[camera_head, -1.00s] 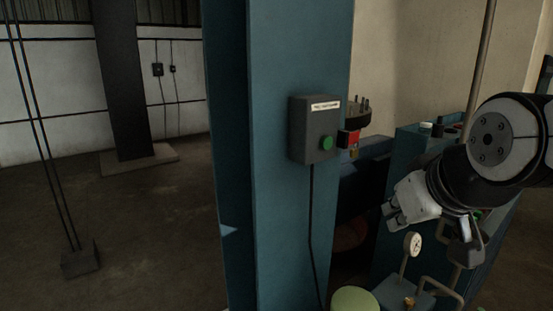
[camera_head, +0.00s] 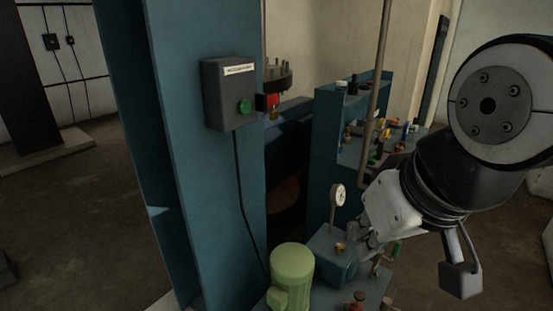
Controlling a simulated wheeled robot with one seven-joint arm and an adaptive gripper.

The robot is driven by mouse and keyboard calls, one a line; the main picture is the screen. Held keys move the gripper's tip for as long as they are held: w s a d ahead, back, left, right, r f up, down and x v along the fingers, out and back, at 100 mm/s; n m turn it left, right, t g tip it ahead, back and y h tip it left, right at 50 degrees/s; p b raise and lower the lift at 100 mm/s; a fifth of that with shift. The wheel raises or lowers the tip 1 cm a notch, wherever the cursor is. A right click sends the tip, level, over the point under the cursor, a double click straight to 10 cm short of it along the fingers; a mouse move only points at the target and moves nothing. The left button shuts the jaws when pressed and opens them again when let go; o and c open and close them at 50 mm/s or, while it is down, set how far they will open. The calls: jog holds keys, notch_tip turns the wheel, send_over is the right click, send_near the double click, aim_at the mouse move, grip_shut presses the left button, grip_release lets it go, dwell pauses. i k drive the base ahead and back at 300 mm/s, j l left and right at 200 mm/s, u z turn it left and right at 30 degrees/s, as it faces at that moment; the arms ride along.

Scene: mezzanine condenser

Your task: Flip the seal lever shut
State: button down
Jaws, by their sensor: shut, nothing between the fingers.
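I cannot tell for sure which part is the seal lever. A small green handle (camera_head: 394,250) shows just right of my gripper, partly hidden by it, and a small red knob (camera_head: 357,298) sits low near the bottom edge. My gripper (camera_head: 364,238) points down and left over the blue pump block (camera_head: 330,250), close to a round white gauge (camera_head: 339,195). Its fingers are shut and hold nothing. Whether they touch the block cannot be told.
A green motor (camera_head: 292,272) stands left of the block. A grey button box (camera_head: 230,93) hangs on the blue column (camera_head: 185,150). A vertical pipe (camera_head: 379,90) rises behind my gripper. A blue bench (camera_head: 325,155) with many small coloured parts stands behind. Open floor lies left.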

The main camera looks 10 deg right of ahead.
aim_at(397, 244)
jog(key=z, duration=1.1)
jog(key=j, duration=0.15)
jog(key=l+u, duration=0.2)
jog(key=l, duration=0.4)
jog(key=k+l+u, duration=0.2)
jog(key=l, duration=0.4)
jog(key=i, duration=0.1)
